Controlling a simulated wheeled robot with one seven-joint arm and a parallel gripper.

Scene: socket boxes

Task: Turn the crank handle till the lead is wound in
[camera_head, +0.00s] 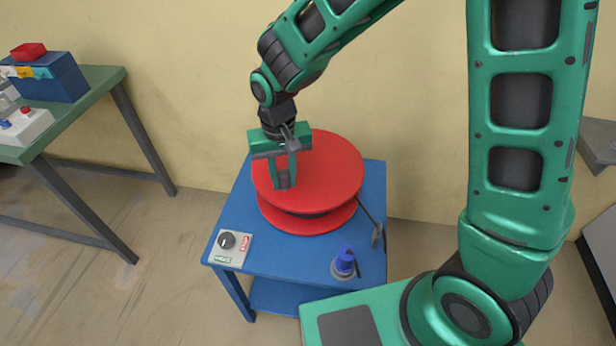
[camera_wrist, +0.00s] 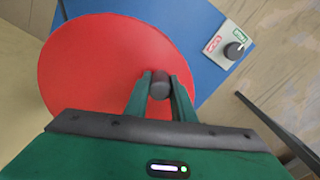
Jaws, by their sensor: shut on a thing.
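A large red reel (camera_head: 325,165) lies flat on a blue table (camera_head: 290,258); its red disc also fills much of the wrist view (camera_wrist: 100,65). The crank handle (camera_wrist: 160,86) is a dark knob near the disc's edge. My gripper (camera_head: 284,182) is over the left part of the disc, and its two fingers are shut on the knob; they also show in the wrist view (camera_wrist: 161,95). A dark lead (camera_head: 368,213) runs from the reel's right side to a grey plug-like end (camera_head: 377,236) near the table's right edge.
A grey panel (camera_head: 230,246) with a dark dial and green and red labels is at the table's front left corner. A blue knob-like part (camera_head: 345,260) stands at the front right. A green-topped bench (camera_head: 90,85) is at the left.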

